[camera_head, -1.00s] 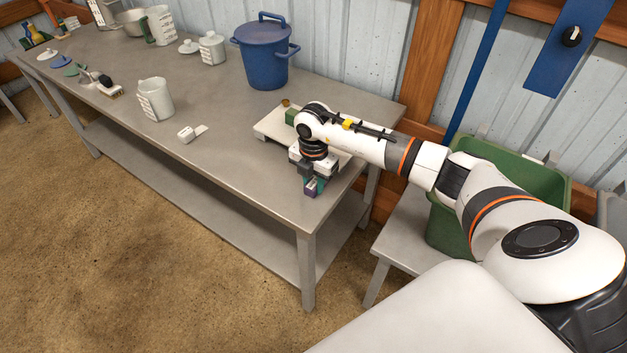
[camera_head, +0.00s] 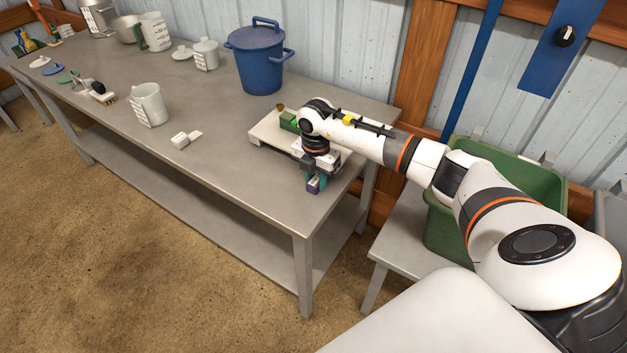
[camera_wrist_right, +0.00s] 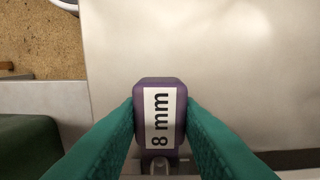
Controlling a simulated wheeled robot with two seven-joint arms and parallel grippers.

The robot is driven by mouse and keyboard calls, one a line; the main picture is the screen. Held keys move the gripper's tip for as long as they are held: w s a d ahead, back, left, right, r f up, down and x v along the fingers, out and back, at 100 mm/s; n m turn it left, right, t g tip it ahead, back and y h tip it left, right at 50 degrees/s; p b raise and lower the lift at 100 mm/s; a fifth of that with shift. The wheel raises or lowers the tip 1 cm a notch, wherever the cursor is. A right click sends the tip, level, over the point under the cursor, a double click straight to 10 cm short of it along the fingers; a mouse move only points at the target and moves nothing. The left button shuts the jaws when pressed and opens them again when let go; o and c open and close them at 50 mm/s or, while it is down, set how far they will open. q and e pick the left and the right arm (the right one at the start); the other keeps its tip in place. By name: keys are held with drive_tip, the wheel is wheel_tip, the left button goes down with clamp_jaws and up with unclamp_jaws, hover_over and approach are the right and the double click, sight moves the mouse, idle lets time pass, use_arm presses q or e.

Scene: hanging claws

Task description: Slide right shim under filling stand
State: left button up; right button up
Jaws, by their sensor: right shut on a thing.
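The right shim is a purple block with a white "8 mm" label (camera_wrist_right: 160,117), and its purple end (camera_head: 314,185) shows in the head view near the table's front edge. My right gripper (camera_wrist_right: 160,125) is shut on it, with a green finger on each side. In the head view the right gripper (camera_head: 314,178) points down beside the filling stand. The filling stand is a low pale platform (camera_head: 268,133) on the table. Its near side is partly hidden by my arm. I cannot tell whether the shim touches the stand. My left gripper is not in view.
The grey table (camera_head: 215,165) also carries a blue lidded pot (camera_head: 262,62), a white jug (camera_head: 148,104) and a small white block (camera_head: 185,139). A green object (camera_head: 289,121) is on the stand. A green bin (camera_head: 520,185) stands right of the table.

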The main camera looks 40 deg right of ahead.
drive_tip(key=shift+w+d+b, duration=0.3)
drive_tip(key=shift+w+d, duration=0.05)
drive_tip(key=shift+d, duration=0.4)
drive_tip(key=o, duration=1.1)
drive_tip(key=shift+r, duration=0.1)
